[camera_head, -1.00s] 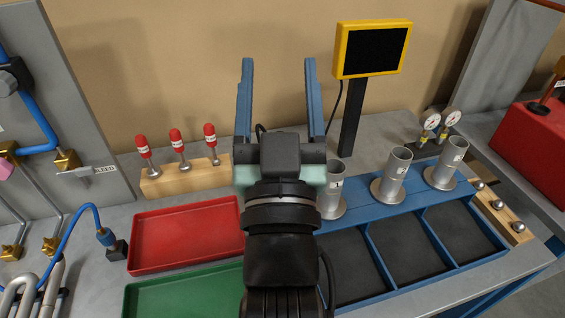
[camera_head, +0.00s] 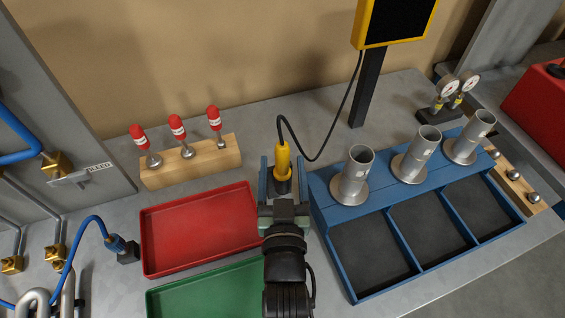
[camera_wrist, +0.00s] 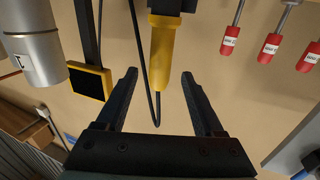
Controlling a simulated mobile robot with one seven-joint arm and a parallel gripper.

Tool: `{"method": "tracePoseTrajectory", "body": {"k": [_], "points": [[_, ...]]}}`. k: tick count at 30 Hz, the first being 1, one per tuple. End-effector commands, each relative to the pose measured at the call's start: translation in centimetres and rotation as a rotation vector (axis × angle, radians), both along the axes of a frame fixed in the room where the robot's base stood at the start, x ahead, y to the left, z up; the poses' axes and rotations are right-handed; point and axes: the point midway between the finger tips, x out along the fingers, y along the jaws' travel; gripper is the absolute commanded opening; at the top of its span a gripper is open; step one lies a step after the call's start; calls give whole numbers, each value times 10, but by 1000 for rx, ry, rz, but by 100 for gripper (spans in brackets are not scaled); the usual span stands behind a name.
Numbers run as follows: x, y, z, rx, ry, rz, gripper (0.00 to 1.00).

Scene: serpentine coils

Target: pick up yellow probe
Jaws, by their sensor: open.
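The yellow probe (camera_head: 283,158) stands upright in a dark holder on the bench, with a black cable running from its top to the screen post. In the wrist view, which is upside down, the probe (camera_wrist: 161,58) hangs from the top edge, its cable end between the fingertips. My gripper (camera_head: 281,168) is open, its blue fingers on either side of the probe in the head view. In the wrist view my gripper (camera_wrist: 159,74) shows a gap on both sides of the probe. No contact is visible. My gripper partly hides the holder in the head view.
A wooden block with red-handled tools (camera_head: 190,163) and a red tray (camera_head: 200,228) lie to the left. A green tray (camera_head: 205,290) is in front. A blue rack (camera_head: 385,190) with metal cups is close on the right. The screen (camera_head: 397,20) stands behind.

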Motion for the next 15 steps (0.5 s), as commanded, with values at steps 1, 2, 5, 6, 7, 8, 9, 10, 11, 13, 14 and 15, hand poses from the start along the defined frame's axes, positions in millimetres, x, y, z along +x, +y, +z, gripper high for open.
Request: {"method": "tracePoseTrajectory", "body": {"k": [1,2,5,6,7,8,9,10,11,13,14,15], "points": [[7,0,1,0,-1,1,70],[9,0,1,0,-1,1,70],[15,0,0,0,0,1,70],[16,0,0,0,0,1,70],[17,0,0,0,0,1,70],[19,0,1,0,0,1,70],[22,0,1,0,0,1,70],[25,0,1,0,0,1,70],[28,0,1,0,0,1,70],[38,0,0,2,-1,2,70],[42,0,0,2,-2,2,70],[48,0,-1,1,-1,2,70]]}}
